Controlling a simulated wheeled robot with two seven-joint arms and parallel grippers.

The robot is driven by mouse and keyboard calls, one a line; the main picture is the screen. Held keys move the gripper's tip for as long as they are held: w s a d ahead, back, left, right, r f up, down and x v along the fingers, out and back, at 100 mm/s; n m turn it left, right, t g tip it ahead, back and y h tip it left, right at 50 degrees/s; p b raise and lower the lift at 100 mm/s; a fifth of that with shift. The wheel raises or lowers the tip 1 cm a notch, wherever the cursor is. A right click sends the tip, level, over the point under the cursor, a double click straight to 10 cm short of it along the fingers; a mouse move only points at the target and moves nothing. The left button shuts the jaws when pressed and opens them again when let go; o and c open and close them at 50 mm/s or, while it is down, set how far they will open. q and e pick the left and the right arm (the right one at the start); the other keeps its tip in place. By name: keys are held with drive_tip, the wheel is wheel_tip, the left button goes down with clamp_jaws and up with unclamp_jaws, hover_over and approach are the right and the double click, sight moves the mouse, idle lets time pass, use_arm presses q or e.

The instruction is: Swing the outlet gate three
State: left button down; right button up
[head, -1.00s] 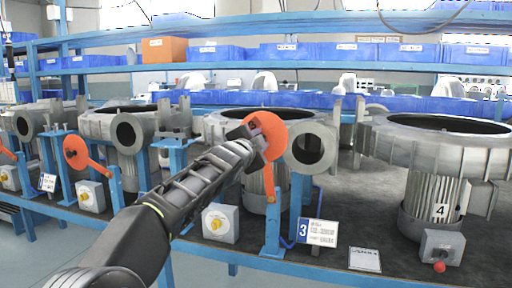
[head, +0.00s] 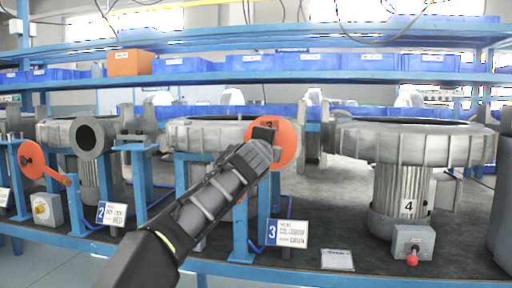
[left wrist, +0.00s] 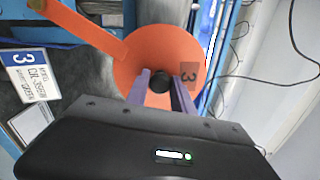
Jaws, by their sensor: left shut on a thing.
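The orange disc of outlet gate three (head: 287,147) stands upright in front of the blower three's outlet. The outlet's round opening is hidden behind the disc. The "3" sign (head: 287,234) is below it. In the left wrist view the disc (left wrist: 190,55) shows its orange arm and a "3" mark. My left gripper (head: 266,133) is at the disc's face; in the left wrist view its fingers (left wrist: 161,92) close around a dark knob (left wrist: 160,82) at the disc's middle. My right gripper is not in view.
Gate two's orange disc (head: 31,154) hangs at the left, beside its open round outlet (head: 90,137). Blower four (head: 403,180) with a red-knobbed box (head: 413,243) stands at the right. Blue shelves (head: 300,77) run behind. A loose label (head: 337,258) lies on the dark bench.

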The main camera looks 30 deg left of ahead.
use_arm(q)
drive_tip(key=shift+w+d+f+m, duration=0.2)
drive_tip(key=shift+d+f+m, duration=0.1)
drive_tip(key=shift+d, duration=0.2)
drive_tip(key=c, duration=1.1)
unclamp_jaws()
drive_tip(key=shift+s, duration=0.1)
drive_tip(key=b+v, duration=0.2)
drive_tip(key=v, duration=0.5)
drive_tip(key=shift+s+d, duration=0.15)
drive_tip(key=shift+s, duration=0.15)
